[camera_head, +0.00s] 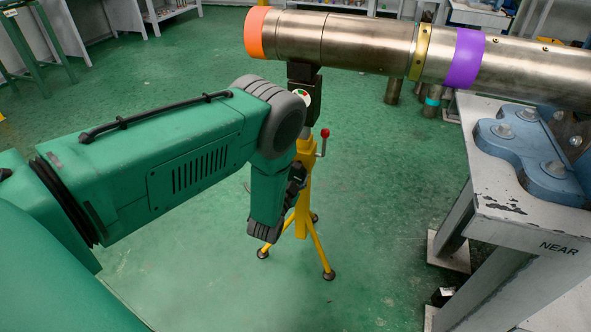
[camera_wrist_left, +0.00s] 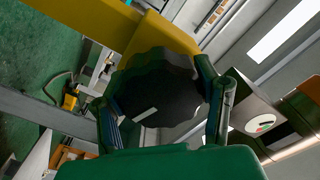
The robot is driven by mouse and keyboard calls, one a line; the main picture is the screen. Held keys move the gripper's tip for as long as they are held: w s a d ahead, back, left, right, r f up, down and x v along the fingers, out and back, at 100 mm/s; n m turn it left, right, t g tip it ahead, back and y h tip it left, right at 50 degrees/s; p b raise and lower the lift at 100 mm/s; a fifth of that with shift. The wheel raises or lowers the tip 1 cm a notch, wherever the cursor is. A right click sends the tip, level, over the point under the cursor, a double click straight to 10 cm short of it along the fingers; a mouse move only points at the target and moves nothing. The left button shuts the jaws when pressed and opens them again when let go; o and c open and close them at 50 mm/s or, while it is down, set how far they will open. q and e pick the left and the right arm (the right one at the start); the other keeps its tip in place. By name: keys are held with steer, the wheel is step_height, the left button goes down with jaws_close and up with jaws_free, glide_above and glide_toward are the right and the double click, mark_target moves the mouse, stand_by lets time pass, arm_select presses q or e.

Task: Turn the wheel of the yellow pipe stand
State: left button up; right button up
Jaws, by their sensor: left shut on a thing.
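The yellow pipe stand (camera_head: 303,190) stands upright on the green floor on splayed legs, with a small red-knobbed lever on its right side. Its black lobed wheel (camera_wrist_left: 160,88) fills the middle of the left wrist view, on the yellow post (camera_wrist_left: 85,22). My left gripper (camera_wrist_left: 162,105) is shut on the wheel, one finger on each side of it. In the head view my left gripper (camera_head: 295,180) is at the stand's post, and my forearm and wrist hide most of the wheel. My right gripper is not in view.
A metal pipe (camera_head: 370,42) with an orange end and a purple band lies across the top, above the stand's head. A grey bench (camera_head: 500,205) marked NEAR, with a blue clamp (camera_head: 525,150), stands at the right. The floor around the stand is clear.

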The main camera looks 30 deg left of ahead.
arm_select(q)
steer(key=m, duration=0.5)
steer(key=shift+s+d+f+m, duration=0.15)
steer(key=shift+f+m, duration=0.1)
steer(key=shift+m, duration=0.05)
steer(key=m+b, duration=0.1)
steer(key=m, duration=0.3)
steer(key=shift+m+b, duration=0.35)
steer(key=shift+m, duration=0.05)
steer(key=shift+s+f, duration=0.1)
steer(key=o, duration=1.2)
steer(key=shift+r, duration=0.2)
steer(key=v, duration=1.1)
steer(key=shift+s+d, duration=0.25)
steer(key=shift+s, duration=0.1)
